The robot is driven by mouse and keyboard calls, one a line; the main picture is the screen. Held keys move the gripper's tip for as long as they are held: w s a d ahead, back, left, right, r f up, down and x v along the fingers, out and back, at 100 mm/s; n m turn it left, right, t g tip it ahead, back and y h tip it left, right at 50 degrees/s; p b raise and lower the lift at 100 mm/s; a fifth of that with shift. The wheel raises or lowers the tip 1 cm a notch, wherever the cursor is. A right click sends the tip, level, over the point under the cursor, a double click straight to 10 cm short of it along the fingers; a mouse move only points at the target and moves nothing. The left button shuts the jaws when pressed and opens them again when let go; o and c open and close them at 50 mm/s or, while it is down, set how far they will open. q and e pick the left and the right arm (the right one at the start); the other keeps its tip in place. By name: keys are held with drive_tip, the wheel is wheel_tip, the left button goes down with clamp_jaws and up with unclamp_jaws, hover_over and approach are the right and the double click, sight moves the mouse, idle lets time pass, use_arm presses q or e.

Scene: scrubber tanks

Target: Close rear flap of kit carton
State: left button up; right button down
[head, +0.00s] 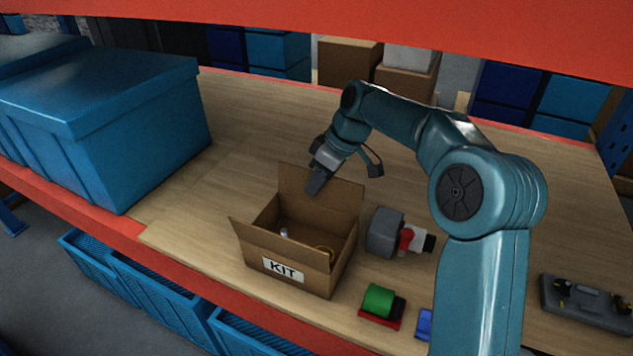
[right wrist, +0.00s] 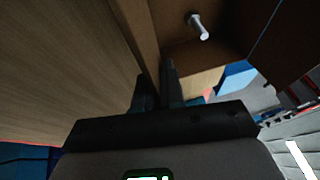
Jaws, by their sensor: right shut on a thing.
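The open brown kit carton (head: 296,270) with a KIT label stands on the wooden shelf in the head view. Its rear flap (head: 345,192) stands up roughly upright at the back edge. My right gripper (head: 318,182) is at the top of this flap and shut on it. In the right wrist view the fingers (right wrist: 158,88) straddle the cardboard (right wrist: 138,30). A metal bolt (right wrist: 198,27) and a yellowish ring (head: 325,252) are inside the carton. My left gripper is not in view.
Large blue bins (head: 110,130) stand at the left. A grey block with a red part (head: 385,232) and a green roll (head: 378,300) lie right of the carton. A grey tray (head: 590,303) is farther right. A red beam (head: 350,30) crosses above. The wood behind the carton is clear.

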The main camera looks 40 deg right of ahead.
drive_tip(key=shift+s+a+f+b, duration=0.1)
drive_tip(key=shift+a+f+b, duration=0.15)
drive_tip(key=shift+f+b, duration=0.1)
drive_tip(key=shift+s+a+n+t+h+b, duration=0.35)
drive_tip(key=shift+h+b, duration=0.6)
drive_tip(key=shift+b, duration=0.85)
drive_tip(key=shift+s+a+n+t+h+b, duration=0.15)
drive_tip(key=shift+a+t+h+b, duration=0.65)
drive_tip(key=shift+b, duration=0.95)
drive_tip(key=shift+s+a+n+t+h+b, duration=0.1)
drive_tip(key=shift+n+t+h+b, duration=0.25)
drive_tip(key=shift+h+b, duration=1.15)
drive_tip(key=shift+y+b, duration=0.25)
drive_tip(key=shift+b, duration=0.05)
